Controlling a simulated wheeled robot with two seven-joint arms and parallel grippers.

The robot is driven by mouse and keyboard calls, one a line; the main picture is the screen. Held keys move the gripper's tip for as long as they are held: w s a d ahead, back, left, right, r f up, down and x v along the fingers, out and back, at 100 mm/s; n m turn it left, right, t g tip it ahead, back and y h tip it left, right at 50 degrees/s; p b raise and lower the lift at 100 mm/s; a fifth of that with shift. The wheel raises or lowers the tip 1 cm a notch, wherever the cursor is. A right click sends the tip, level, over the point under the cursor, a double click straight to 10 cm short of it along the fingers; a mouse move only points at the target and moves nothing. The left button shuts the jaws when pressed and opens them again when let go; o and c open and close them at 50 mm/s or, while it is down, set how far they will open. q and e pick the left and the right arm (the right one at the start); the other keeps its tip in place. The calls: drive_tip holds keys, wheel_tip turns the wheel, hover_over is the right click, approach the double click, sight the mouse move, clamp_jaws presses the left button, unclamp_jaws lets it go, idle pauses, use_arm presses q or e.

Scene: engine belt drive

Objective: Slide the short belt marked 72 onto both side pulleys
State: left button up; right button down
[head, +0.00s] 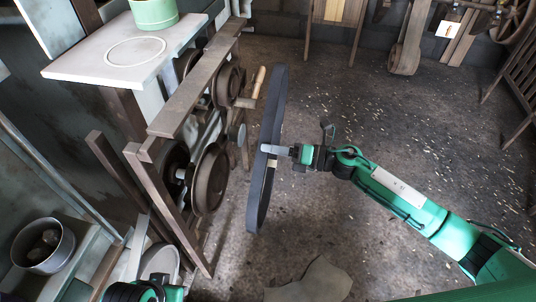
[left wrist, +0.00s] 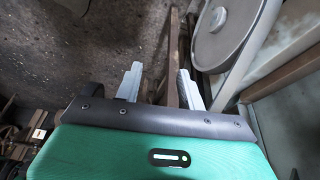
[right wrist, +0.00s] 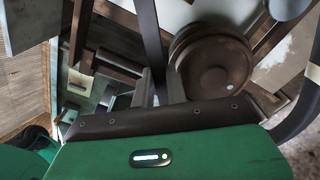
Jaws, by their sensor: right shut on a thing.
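The dark belt (head: 256,196) is a long, narrow loop hanging upright beside the wooden frame; I cannot read a number on it. My right gripper (head: 276,150) is shut on it near mid-height. In the right wrist view the belt (right wrist: 150,38) runs up from between the fingers (right wrist: 158,88). Two side pulleys, the far one (head: 228,84) and the near one (head: 211,180), sit on the frame left of the belt; the belt is apart from them. A brown pulley (right wrist: 212,68) shows close to the right fingers. My left gripper (left wrist: 160,85) is open and empty.
A wooden frame (head: 188,100) carries the pulleys. A pale tabletop (head: 90,66) with a ring and a green pot (head: 153,12) stands behind left. A grey wheel (left wrist: 225,35) is close to the left gripper. A metal bowl (head: 43,245) sits at lower left.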

drive_tip(key=shift+w+a+r, duration=0.1)
drive_tip(key=shift+w+a, duration=0.1)
drive_tip(key=shift+a, duration=0.4)
use_arm(q)
drive_tip(key=shift+p+x, duration=0.55)
drive_tip(key=shift+x, duration=0.45)
use_arm(e)
drive_tip(key=x, duration=1)
use_arm(q)
drive_tip(key=shift+r, duration=0.1)
use_arm(e)
drive_tip(key=shift+w+a, duration=0.15)
drive_tip(key=shift+a, duration=0.4)
drive_tip(key=shift+x, duration=1.8)
use_arm(q)
drive_tip(key=shift+f, duration=0.3)
use_arm(e)
drive_tip(key=shift+f, duration=0.35)
drive_tip(key=c, duration=1.3)
unclamp_jaws()
drive_tip(key=shift+c, duration=0.2)
